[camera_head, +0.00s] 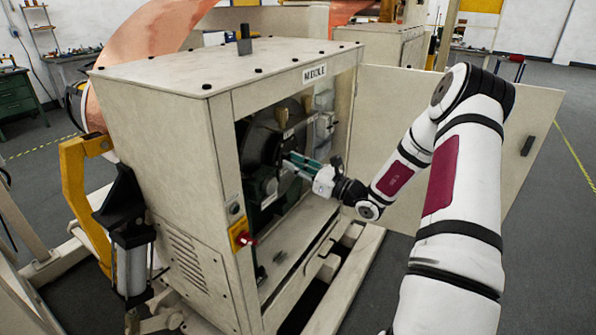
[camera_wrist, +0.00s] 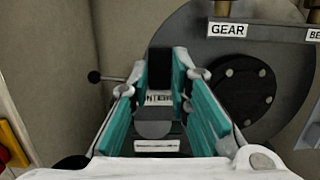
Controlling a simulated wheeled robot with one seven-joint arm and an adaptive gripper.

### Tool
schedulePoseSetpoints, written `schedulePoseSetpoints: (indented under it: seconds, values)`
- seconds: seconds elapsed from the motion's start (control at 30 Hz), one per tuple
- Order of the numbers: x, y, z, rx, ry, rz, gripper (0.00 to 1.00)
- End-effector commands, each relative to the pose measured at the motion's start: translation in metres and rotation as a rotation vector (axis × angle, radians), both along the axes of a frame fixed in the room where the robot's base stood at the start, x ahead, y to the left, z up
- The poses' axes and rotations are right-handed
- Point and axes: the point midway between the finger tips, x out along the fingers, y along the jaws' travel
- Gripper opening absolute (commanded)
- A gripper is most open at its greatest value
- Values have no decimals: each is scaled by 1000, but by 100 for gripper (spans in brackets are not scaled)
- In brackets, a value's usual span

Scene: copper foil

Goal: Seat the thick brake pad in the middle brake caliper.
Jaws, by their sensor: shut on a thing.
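My gripper (camera_head: 292,163) reaches through the open front of the cabinet marked MIDDLE (camera_head: 314,73). In the wrist view its teal fingers (camera_wrist: 172,68) are closed on a dark block between the fingertips, which looks like the brake pad (camera_wrist: 171,66); its thickness is hard to judge. The block is in front of a large grey disc (camera_wrist: 197,30). Behind and below the block, between the fingers, are a partly covered label (camera_wrist: 158,97) and a grey rounded part (camera_wrist: 153,129). I cannot make out the brake caliper clearly, nor whether the pad touches it.
A plate marked GEAR (camera_wrist: 228,30) hangs on a bracket up right of the fingers, with another cut-off plate beside it. A dark round bolted hub (camera_wrist: 243,90) is close right. The open door (camera_head: 440,150) stands right of the cabinet.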

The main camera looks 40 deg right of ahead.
Motion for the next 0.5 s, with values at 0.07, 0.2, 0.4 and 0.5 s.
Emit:
schedulePoseSetpoints:
  seconds: [0.07,0.2,0.4,0.5]
  values:
    - [1,1,2,1,-2,1,0]
    - [5,2,1,1,-3,2,0]
    - [13,5,1,0,-4,1,0]
    - [17,7,1,0,-4,1,0]
